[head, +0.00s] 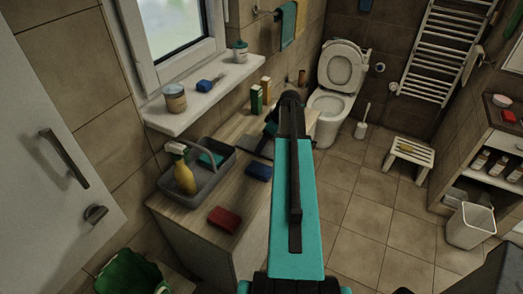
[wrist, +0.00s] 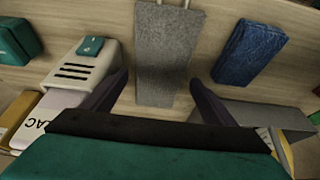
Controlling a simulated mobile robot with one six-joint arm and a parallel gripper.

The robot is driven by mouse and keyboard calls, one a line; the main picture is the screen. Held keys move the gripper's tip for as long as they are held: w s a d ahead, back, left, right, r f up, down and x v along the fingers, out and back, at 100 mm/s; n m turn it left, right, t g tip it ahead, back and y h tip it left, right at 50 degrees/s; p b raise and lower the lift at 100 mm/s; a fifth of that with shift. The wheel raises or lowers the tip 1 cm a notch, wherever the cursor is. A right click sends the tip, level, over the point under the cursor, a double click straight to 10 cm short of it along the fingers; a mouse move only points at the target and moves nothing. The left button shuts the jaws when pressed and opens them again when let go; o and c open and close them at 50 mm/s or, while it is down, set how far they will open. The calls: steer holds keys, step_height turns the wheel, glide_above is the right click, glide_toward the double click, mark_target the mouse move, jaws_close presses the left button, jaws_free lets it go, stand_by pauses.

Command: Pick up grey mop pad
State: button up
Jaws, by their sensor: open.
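The grey mop pad (wrist: 165,55) lies on the light wood counter in the wrist view, a long grey felt-like strip running away from my gripper. My gripper (wrist: 158,82) is open, with one dark finger on each side of the pad's near part. The fingers look apart from the pad, and I cannot tell their height above it.
A blue sponge (wrist: 250,52) lies right of the pad; it also shows in the head view (head: 259,171). A pale slotted box (wrist: 85,72) stands close to the left finger. The head view shows a red sponge (head: 224,219), a grey basket (head: 205,187) and green and yellow boxes (head: 257,100).

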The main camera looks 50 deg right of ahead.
steer(key=shift+b+x, duration=0.3)
steer(key=shift+x, duration=1.1)
steer(key=c, duration=0.8)
steer(key=shift+r, duration=0.1)
step_height(320, 180, up, 18)
steer(key=b, duration=0.5)
